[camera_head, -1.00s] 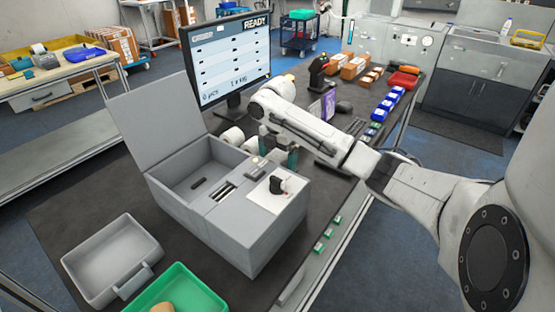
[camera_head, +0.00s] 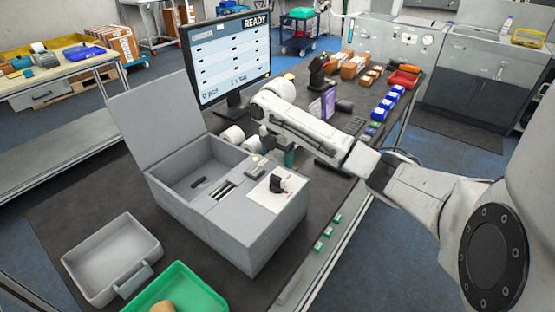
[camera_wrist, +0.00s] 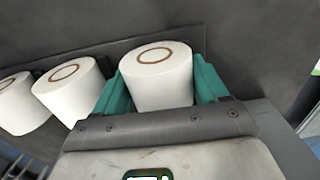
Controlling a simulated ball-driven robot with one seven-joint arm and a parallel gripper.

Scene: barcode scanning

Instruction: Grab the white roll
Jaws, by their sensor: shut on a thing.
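A white roll (camera_wrist: 157,82) with a brown core ring sits between the two teal fingers of my gripper (camera_wrist: 160,85) in the wrist view. The fingers are shut on its sides. Two more white rolls stand to the left in the wrist view, a nearer one (camera_wrist: 70,92) and one at the left edge (camera_wrist: 20,105). In the head view my gripper (camera_head: 272,150) is low behind the grey box, and mostly hidden by it and my arm. White rolls (camera_head: 233,136) show beside it, below the monitor.
An open grey box (camera_head: 240,225) with a raised lid stands close in front of my gripper. A monitor (camera_head: 228,60) reading "READY" stands behind. A grey tray (camera_head: 110,258) and a green tray (camera_head: 185,290) lie at the front left. Blue bins (camera_head: 382,112) line the right side.

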